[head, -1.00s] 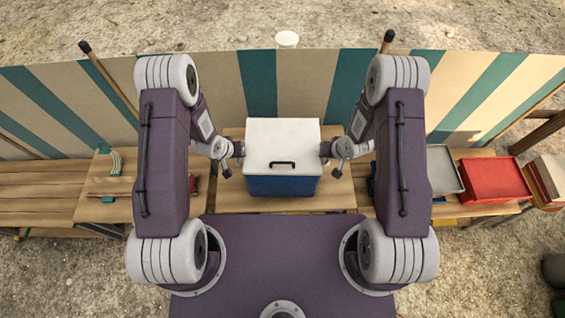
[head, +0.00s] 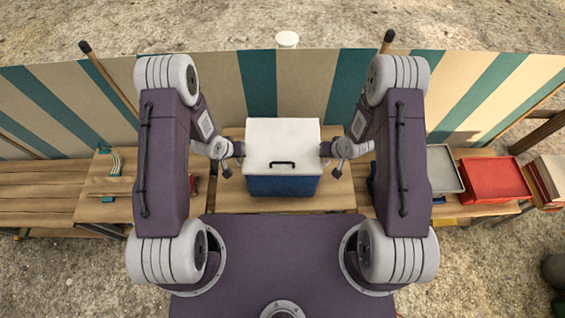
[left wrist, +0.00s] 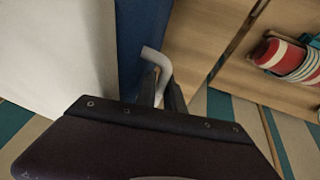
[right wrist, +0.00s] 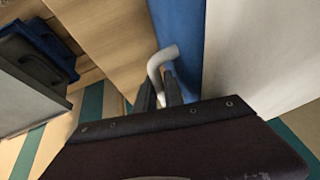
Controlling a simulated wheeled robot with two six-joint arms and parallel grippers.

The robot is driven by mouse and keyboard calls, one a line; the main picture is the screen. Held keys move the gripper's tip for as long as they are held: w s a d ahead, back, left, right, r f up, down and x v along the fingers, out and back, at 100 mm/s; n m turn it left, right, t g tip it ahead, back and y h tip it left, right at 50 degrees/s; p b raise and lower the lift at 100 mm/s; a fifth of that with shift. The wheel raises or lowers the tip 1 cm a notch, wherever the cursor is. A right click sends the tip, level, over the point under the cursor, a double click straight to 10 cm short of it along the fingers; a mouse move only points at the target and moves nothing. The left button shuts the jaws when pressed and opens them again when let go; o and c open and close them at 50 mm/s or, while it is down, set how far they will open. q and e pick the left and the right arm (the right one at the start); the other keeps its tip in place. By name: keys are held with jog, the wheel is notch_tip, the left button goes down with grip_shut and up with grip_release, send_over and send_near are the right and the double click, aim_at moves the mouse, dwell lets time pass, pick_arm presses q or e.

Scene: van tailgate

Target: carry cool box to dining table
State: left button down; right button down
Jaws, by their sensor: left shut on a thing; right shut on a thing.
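The cool box (head: 283,150) has a white lid with a dark handle and a blue body. It is upright in the middle of the head view, over the wooden table (head: 235,195); I cannot tell whether it touches the top. My left gripper (head: 237,150) is at its left side, shut on a pale bent side handle, seen in the left wrist view (left wrist: 157,62). My right gripper (head: 327,151) is at its right side, shut on the matching handle, seen in the right wrist view (right wrist: 160,62). The fingertips are partly hidden.
A red tray (head: 493,180) and a grey tray (head: 444,170) sit on the right-hand table. Another wooden table (head: 40,190) stands at the left. A striped windbreak (head: 300,85) runs close behind the box. Sandy ground (head: 60,280) lies in front.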

pick_arm(q)
jog(key=shift+w+r, duration=0.15)
jog(key=shift+r, duration=0.05)
pick_arm(e)
jog(key=shift+w+r, duration=0.15)
jog(key=shift+r, duration=0.05)
dwell(0.4)
